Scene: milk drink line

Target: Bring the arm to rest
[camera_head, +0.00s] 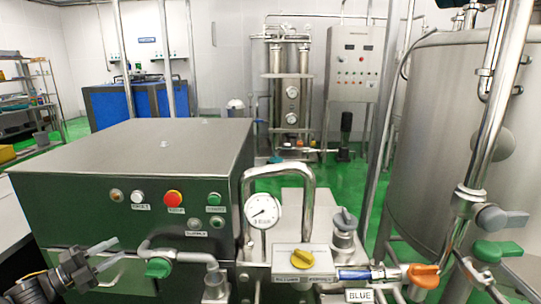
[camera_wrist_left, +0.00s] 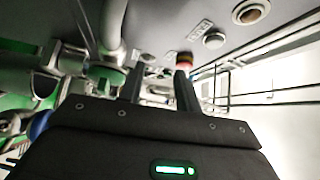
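My left gripper (camera_head: 121,249) comes in at the lower left of the head view, in front of the green panel of a steel cabinet (camera_head: 140,146). Its two fingers are spread apart with nothing between them. In the left wrist view the two dark fingers of the left gripper (camera_wrist_left: 158,82) also stand apart and empty, with the panel's buttons beyond. My right gripper is not in view.
The panel has a red button (camera_head: 173,198) and several others. A green-handled valve (camera_head: 158,267) is on a pipe right of the gripper. A gauge (camera_head: 263,211), yellow knob (camera_head: 290,257) and orange valve (camera_head: 423,276) stand further right. A large tank (camera_head: 440,130) fills the right.

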